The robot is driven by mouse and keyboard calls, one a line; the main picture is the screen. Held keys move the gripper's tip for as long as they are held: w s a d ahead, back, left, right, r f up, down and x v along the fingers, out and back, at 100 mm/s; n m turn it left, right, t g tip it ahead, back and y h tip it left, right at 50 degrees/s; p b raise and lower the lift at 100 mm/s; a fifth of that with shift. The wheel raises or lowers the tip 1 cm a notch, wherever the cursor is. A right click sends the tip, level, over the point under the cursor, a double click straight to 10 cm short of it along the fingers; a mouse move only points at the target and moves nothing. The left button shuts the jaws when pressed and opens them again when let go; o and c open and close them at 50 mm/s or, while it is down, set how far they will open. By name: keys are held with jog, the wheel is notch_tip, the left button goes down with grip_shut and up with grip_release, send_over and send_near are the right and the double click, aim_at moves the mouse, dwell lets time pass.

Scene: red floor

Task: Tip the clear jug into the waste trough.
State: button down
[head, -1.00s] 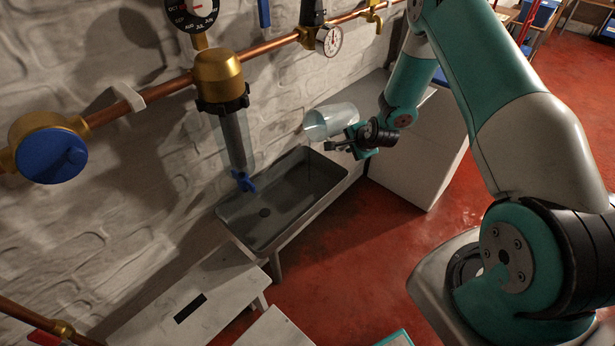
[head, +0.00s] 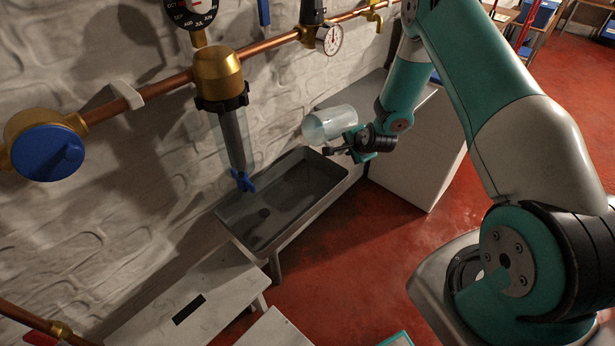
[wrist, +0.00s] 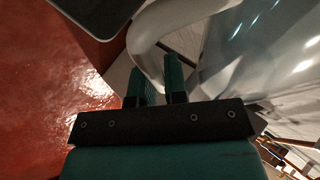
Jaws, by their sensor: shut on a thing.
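The clear jug (head: 328,124) is a pale, see-through vessel. In the head view it lies tipped on its side above the far end of the waste trough, with its mouth facing left. My gripper (head: 338,149) is shut on the jug's handle, on the right side of the jug. In the wrist view the handle (wrist: 143,42) passes at the fingertips of the gripper (wrist: 160,78), and the jug's clear wall fills the right side. The grey waste trough (head: 311,214) stands below, against the wall. I cannot tell whether liquid is in the jug.
A filter housing (head: 219,75) with a blue valve (head: 243,181) hangs over the trough's left side from a copper pipe (head: 275,48). A white cabinet (head: 418,155) stands right of the trough. A pale bench (head: 195,300) stands nearer. Red floor (head: 350,270) is open in front.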

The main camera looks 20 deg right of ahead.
jog(key=shift+h, duration=0.4)
jog(key=shift+f+b, duration=1.95)
jog(key=shift+f, duration=0.3)
jog(key=shift+f+n+t+b, duration=0.3)
jog(key=shift+f+t+b, duration=0.1)
jog(key=shift+f+b, duration=0.6)
jog(key=shift+r+h, duration=0.1)
jog(key=shift+h, duration=0.2)
